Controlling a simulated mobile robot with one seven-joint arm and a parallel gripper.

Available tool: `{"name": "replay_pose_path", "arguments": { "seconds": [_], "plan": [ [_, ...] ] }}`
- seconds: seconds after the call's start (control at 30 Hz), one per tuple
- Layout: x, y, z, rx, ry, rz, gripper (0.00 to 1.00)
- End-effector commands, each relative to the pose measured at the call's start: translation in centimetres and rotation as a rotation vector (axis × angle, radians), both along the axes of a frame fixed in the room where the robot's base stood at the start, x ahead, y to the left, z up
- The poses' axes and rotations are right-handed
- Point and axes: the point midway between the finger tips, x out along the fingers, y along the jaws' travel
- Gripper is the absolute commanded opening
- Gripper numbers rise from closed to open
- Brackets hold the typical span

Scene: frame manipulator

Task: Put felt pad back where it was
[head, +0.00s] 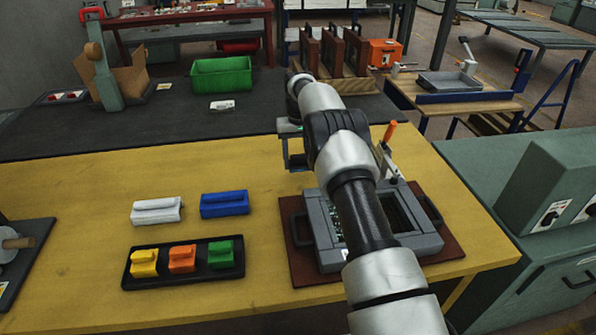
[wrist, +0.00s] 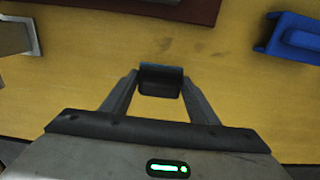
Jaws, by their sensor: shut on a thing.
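My gripper (wrist: 160,94) is shut on a small dark block (wrist: 160,80), held between both fingertips in the wrist view. Its dark, soft look fits a felt pad, but I cannot tell for certain. In the head view my gripper (head: 294,160) is partly hidden behind my arm, over the yellow table (head: 80,190), and the held block cannot be made out. A white block (head: 157,210) and a blue block (head: 225,204) lie on the table. A black tray (head: 185,281) holds a yellow, an orange and a green block in a row.
A grey frame fixture (head: 425,242) with an orange-tipped clamp (head: 389,135) stands on a brown board (head: 300,265), partly hidden by my arm. A green bin (head: 222,74) stands on the dark mat behind. The table's left middle is clear.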

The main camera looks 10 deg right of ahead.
Motion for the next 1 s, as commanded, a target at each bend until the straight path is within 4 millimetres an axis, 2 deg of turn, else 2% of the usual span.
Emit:
{"name": "replay_pose_path", "arguments": {
  "seconds": [0.1,0.23,0.63,0.67,0.77,1.0],
  "plan": [
    [-0.1,0.0,-2.1,0.000,0.004,0.000,0.33],
    [-0.1,0.0,-4.0,0.000,0.003,-0.001,0.33],
    [0.0,0.0,-4.7,0.000,0.001,-0.001,0.33],
    [0.0,0.0,-4.6,0.000,0.001,-0.001,0.56],
    [0.0,0.0,-4.6,0.000,0.001,-0.001,0.73],
    [0.0,0.0,-4.5,0.000,0.001,-0.001,0.73]
  ]
}}
